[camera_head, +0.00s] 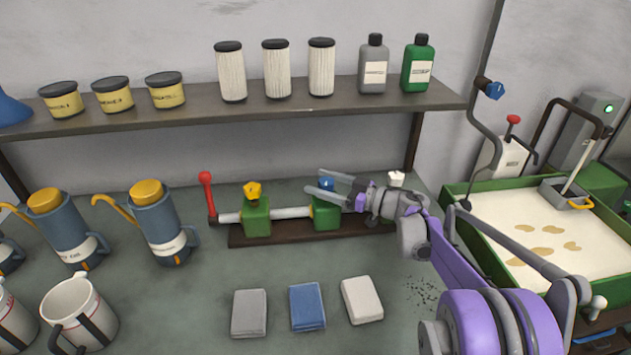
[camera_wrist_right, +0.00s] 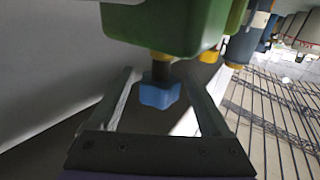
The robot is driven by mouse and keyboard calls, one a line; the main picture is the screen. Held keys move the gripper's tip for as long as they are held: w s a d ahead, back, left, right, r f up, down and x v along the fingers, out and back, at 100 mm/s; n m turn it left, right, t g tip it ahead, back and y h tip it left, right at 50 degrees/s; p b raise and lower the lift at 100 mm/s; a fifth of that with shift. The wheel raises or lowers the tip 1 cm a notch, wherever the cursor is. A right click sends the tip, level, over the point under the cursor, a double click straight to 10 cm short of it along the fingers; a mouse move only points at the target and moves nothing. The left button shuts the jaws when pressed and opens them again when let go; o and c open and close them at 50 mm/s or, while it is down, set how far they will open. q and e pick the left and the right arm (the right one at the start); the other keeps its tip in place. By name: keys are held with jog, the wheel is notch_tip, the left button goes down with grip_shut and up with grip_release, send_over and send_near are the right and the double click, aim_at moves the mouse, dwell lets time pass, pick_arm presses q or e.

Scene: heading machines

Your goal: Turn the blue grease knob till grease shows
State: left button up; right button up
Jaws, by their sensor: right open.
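The blue grease knob (camera_head: 327,183) sits on top of a green block (camera_head: 326,215) on the pipe at the back of the bench. My right gripper (camera_head: 330,183) is open, with its fingers on either side of the blue knob. In the right wrist view the blue knob (camera_wrist_right: 160,94) shows between the two open fingers (camera_wrist_right: 160,95), with a gap on each side, under the green block (camera_wrist_right: 165,28). A yellow knob (camera_head: 253,190) stands to the left and a white knob (camera_head: 396,178) to the right. I see no grease at the blue knob. My left gripper is not in view.
A red-tipped lever (camera_head: 206,180) stands at the pipe's left end. Three folded cloths (camera_head: 307,306) lie in front. Oil cans (camera_head: 160,222) and mugs (camera_head: 78,312) stand left. A shelf (camera_head: 200,113) with jars and bottles hangs above. A green tray (camera_head: 481,259) is at right.

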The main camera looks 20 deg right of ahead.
jog(key=v, duration=0.8)
jog(key=shift+s+d, duration=0.3)
